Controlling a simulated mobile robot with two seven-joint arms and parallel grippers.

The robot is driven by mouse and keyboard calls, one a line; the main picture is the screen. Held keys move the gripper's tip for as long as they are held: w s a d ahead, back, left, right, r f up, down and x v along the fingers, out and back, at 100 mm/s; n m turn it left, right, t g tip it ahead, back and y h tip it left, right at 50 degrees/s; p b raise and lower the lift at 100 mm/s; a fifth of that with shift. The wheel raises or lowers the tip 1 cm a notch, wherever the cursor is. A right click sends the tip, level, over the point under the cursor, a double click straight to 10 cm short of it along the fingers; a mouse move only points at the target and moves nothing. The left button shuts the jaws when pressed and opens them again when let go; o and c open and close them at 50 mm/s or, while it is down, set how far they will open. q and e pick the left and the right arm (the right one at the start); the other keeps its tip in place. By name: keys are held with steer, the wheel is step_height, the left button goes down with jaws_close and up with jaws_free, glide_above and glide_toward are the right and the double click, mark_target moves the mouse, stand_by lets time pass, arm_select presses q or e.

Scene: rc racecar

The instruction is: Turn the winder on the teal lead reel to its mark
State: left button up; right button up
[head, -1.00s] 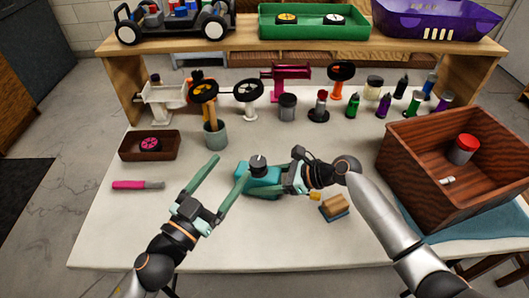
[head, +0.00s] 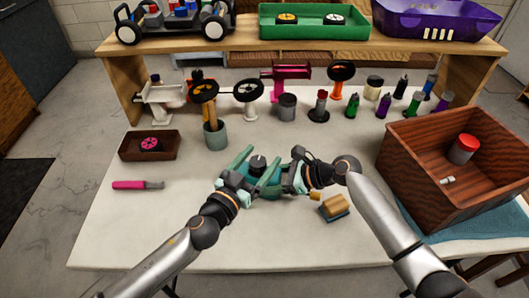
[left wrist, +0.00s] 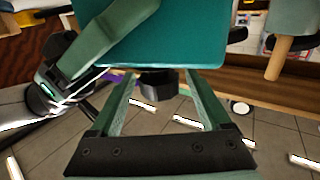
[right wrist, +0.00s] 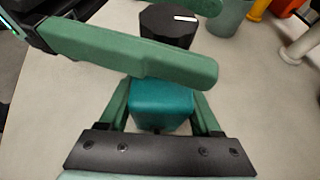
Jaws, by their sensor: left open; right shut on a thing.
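The teal lead reel (head: 266,190) is a box on the table's middle, partly hidden by my grippers. Its black winder knob (head: 257,165) is on top and has a white line on it. The knob also shows in the right wrist view (right wrist: 165,27) and the left wrist view (left wrist: 158,85). My left gripper (head: 258,168) is open, with its fingers on either side of the knob; I cannot tell whether they touch it. My right gripper (right wrist: 160,100) is shut on the teal body, seen between its fingers in the right wrist view.
A sponge-like block (head: 333,206) lies just right of the reel. A pink-handled tool (head: 137,185) and a brown tray (head: 148,156) are at left. A large wooden crate (head: 415,180) stands at right. A grey cup (head: 215,136) stands behind. The table's front left is clear.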

arm_select(q)
steer(key=shift+x, duration=1.2)
steer(key=shift+c, duration=0.2)
jaws_close()
